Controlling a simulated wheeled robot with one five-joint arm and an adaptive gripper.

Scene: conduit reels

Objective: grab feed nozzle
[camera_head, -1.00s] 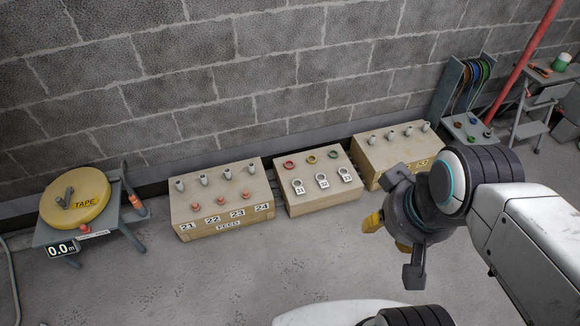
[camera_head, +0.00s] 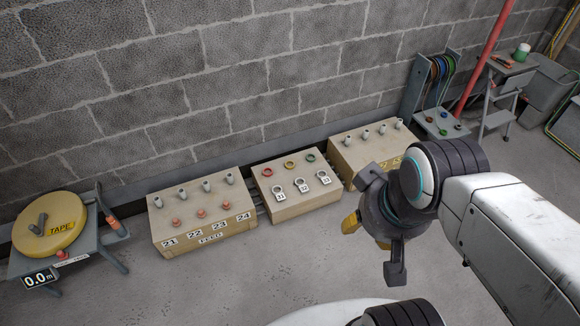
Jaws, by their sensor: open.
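An orange-and-grey nozzle-like piece (camera_head: 112,221) stands at the right edge of the grey tape stand, beside the yellow tape reel (camera_head: 50,221). It looks like the feed nozzle, though it is small in view. The beige FEED box (camera_head: 205,239) carries grey stubs and small orange plugs above labels 21 to 24. My gripper (camera_head: 366,232) is open and empty, with yellow fingertips, at the right of the picture. It is well apart from the nozzle-like piece and hides part of the right-hand box.
A beige box with coloured rings (camera_head: 298,211) and another with grey stubs (camera_head: 343,156) stand along the block wall. A cable rack (camera_head: 420,85), a red pole (camera_head: 483,62) and a step stool (camera_head: 497,118) are at the right. The floor in front is clear.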

